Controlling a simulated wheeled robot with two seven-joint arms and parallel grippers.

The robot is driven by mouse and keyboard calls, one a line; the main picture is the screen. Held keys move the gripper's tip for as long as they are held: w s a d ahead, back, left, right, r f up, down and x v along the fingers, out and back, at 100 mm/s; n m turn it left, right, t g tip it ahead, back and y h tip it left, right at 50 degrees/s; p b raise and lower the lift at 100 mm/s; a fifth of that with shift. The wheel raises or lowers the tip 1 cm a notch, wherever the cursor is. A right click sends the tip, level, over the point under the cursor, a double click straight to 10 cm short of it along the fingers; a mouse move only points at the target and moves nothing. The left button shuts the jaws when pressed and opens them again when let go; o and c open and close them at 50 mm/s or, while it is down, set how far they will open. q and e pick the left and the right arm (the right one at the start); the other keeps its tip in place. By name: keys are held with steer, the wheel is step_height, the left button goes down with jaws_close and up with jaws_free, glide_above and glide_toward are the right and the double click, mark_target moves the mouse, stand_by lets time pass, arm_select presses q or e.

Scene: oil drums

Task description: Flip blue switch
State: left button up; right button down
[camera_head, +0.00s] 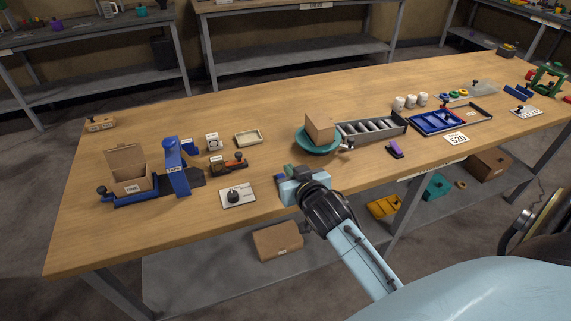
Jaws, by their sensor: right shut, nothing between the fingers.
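A small white box with a dark round mark (212,142) sits just right of the block. A white plate with a black knob (238,196) lies near the front edge. My right gripper (290,172) is shut and empty over the table's front edge, right of the plate and in front of the teal bowl. It hides the tabletop beneath it. My left gripper is out of view.
A teal bowl (316,148) holding a brown box (319,128) stands beyond my gripper. A grey tray of cylinders (372,128) is to its right. An open cardboard box (128,170) is at the left. The table's back middle (300,100) is clear.

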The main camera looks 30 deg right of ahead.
steer(key=shift+r+v, duration=0.2)
steer(key=shift+v, duration=1.15)
steer(key=shift+w, duration=0.1)
